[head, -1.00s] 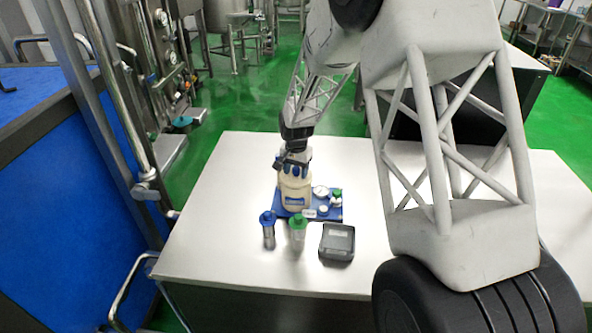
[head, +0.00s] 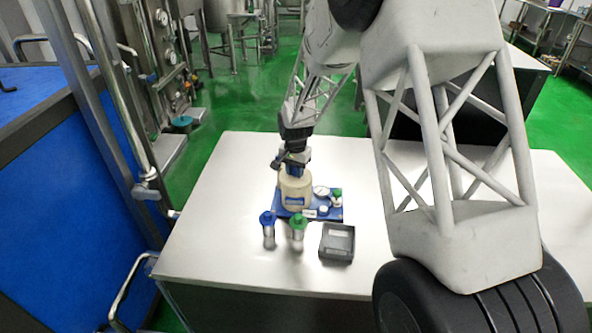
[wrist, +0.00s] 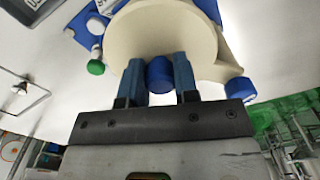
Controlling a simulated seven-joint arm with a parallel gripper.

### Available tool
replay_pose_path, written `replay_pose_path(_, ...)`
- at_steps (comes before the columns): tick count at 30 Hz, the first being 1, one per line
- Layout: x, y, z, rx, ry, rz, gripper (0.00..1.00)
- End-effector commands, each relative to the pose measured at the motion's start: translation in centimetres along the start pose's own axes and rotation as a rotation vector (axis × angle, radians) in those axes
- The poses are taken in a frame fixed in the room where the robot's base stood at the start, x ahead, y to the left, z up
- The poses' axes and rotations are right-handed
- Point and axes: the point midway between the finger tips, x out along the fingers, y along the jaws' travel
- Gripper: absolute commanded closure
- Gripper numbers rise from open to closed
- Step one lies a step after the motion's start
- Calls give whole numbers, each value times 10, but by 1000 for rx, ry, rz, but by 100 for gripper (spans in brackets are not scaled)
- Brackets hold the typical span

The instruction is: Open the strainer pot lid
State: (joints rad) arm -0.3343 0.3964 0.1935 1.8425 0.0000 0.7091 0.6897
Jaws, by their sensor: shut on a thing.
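The strainer pot (head: 296,196) is cream with a blue label and stands upright on a blue base plate (head: 335,214) in the head view. My gripper (head: 294,168) is directly above it. In the wrist view my gripper (wrist: 159,72) has its two blue fingers shut on the lid's blue knob (wrist: 160,84). The round cream lid (wrist: 165,35) fills the view behind the knob. A cream arm with a blue end sticks out to the right of it. I cannot tell whether the lid is seated or slightly raised.
A blue-capped container (head: 268,231) and a green-capped container (head: 298,231) stand in front of the plate. A dark grey box (head: 337,243) lies to their right. A small gauge (head: 321,190) and small capped parts are on the plate. The left of the table (head: 215,220) is clear.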

Motion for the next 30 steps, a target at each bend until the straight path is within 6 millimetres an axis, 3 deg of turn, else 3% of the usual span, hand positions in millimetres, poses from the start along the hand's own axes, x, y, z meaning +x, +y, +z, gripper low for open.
replay_pose_path(14, -1, -18, 24, 304, 1, -1, 100)
replay_pose_path(30, -1, -61, 48, 815, 0, -1, 100)
